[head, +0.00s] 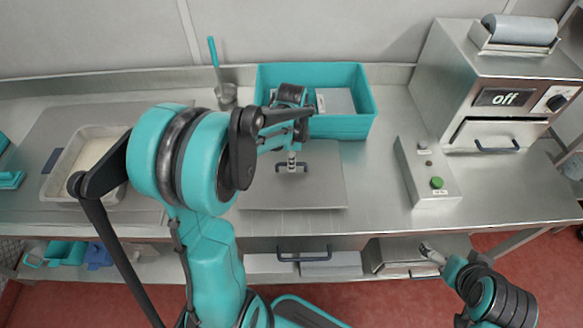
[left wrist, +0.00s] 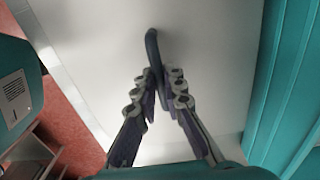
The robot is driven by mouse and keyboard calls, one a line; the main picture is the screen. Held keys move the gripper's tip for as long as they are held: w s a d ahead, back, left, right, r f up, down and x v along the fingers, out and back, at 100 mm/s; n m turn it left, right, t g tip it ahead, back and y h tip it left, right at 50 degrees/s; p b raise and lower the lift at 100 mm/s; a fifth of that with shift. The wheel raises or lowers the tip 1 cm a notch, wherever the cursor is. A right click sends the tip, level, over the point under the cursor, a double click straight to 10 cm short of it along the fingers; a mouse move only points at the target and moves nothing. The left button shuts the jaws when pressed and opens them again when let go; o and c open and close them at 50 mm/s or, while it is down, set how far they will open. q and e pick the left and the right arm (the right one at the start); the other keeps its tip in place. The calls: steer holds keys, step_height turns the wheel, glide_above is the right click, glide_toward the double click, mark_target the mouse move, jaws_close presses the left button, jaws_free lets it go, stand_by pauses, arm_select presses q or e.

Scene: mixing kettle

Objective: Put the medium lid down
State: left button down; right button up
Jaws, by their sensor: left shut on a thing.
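The medium lid (head: 318,190) is a flat grey plate in front of the teal crate at the middle of the counter. It has a dark bar handle (left wrist: 152,48). My left gripper (head: 291,160) is above the plate, shut on that handle. The left wrist view shows its fingers (left wrist: 160,82) on both sides of the handle. The plate looks level, at or just over the counter; I cannot tell whether it touches. My arm hides part of its left side. My right gripper (head: 432,253) is low at the right, away from the lid; its finger opening is unclear.
The teal crate (head: 345,126) stands right behind the lid. A metal control box (head: 428,178) with a green button is to the right, and an oven-like machine (head: 505,95) reading "off" stands beyond it. A tray (head: 62,180) sits at the left.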

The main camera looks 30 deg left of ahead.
arm_select(q)
step_height(320, 180, down, 2)
steer(key=shift+f, duration=0.15)
steer(key=shift+f+b, duration=0.15)
steer(key=shift+b, duration=0.25)
steer(key=c, duration=1.6)
jaws_free()
